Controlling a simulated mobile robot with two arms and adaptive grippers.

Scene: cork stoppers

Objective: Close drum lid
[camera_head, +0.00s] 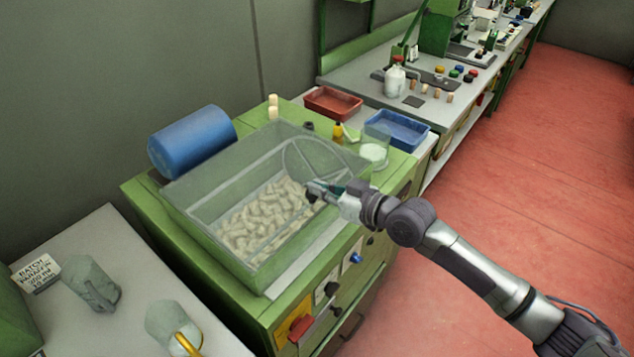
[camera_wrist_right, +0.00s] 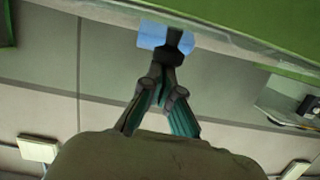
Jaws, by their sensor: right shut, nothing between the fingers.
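A clear, box-shaped drum housing (camera_head: 228,262) sits on a green cabinet, with many pale corks (camera_head: 262,222) inside. A round clear disc shows inside its right end. The clear lid is hard to tell from the walls; I cannot tell how far open it stands. My right gripper (camera_head: 314,190) is at the housing's front right edge, its fingers together and empty. In the right wrist view, the fingertips (camera_wrist_right: 166,72) are close to a dark knob (camera_wrist_right: 173,52) in front of a pale blue patch; I cannot tell whether they touch. My left gripper is out of view.
A blue cylinder (camera_head: 191,141) lies behind the housing. A red tray (camera_head: 333,103), a blue tray (camera_head: 398,130) and a glass beaker (camera_head: 374,152) stand beyond it. Knobs and a red switch (camera_head: 301,329) are on the cabinet front. The red floor at right is clear.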

